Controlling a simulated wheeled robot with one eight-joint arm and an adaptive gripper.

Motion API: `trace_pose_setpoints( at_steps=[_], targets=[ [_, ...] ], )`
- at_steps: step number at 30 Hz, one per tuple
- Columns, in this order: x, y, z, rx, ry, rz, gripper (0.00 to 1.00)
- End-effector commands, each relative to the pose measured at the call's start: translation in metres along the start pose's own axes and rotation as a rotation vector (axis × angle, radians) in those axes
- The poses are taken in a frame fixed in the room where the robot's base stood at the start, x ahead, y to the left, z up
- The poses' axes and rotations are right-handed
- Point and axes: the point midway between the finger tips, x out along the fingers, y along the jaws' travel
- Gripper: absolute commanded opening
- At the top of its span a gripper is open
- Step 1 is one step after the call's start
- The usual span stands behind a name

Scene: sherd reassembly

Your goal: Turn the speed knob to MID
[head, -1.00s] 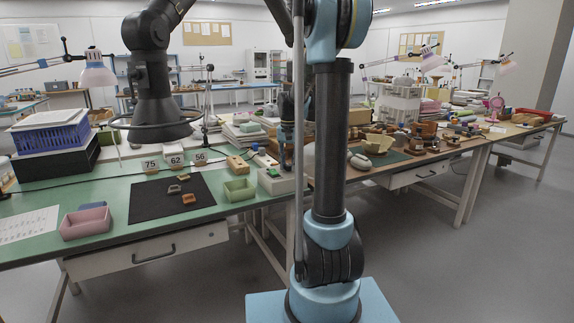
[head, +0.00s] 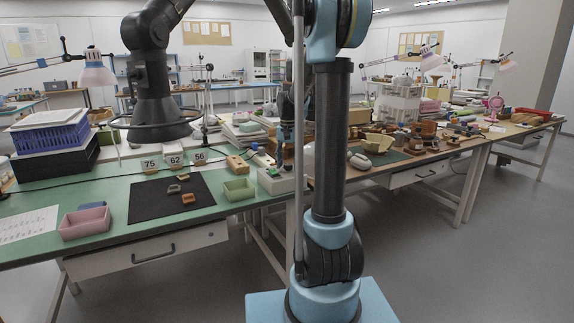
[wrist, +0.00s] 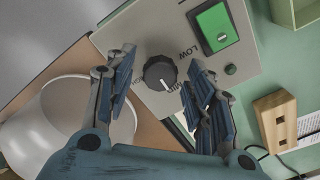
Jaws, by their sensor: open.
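The grey control box (wrist: 150,30) fills the upper middle of the wrist view; it also shows in the head view (head: 277,185), on the green bench's right end. Its round black speed knob (wrist: 160,73) has a white pointer line, aimed toward the lower part of the dial. LOW is readable to the knob's right; a label below it, perhaps MID, is partly covered by a finger. My gripper (wrist: 160,66) is open, one finger on each side of the knob, with no clear contact visible. In the head view my gripper (head: 280,155) is just above the box.
A green rocker switch (wrist: 214,27) and a small dark button (wrist: 231,70) sit right of the knob on the box. A white round vessel (wrist: 62,120) stands close to the left finger. A wooden block (wrist: 274,120) and a green tray (head: 239,189) lie nearby.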

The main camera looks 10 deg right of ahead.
Motion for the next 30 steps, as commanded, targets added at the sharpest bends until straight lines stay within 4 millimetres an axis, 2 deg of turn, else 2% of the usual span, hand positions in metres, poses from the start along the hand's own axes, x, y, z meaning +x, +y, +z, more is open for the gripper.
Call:
trace_pose_setpoints(
  at_steps=[7, 21, 30],
  targets=[
    [-0.02, 0.0, 0.0, 0.0, 0.0, 0.0, 0.49],
    [-0.098, 0.0, 0.0, 0.0, -0.001, 0.0, 0.49],
    [-0.118, 0.0, 0.0, 0.0, -0.001, 0.001, 0.49]
  ],
)
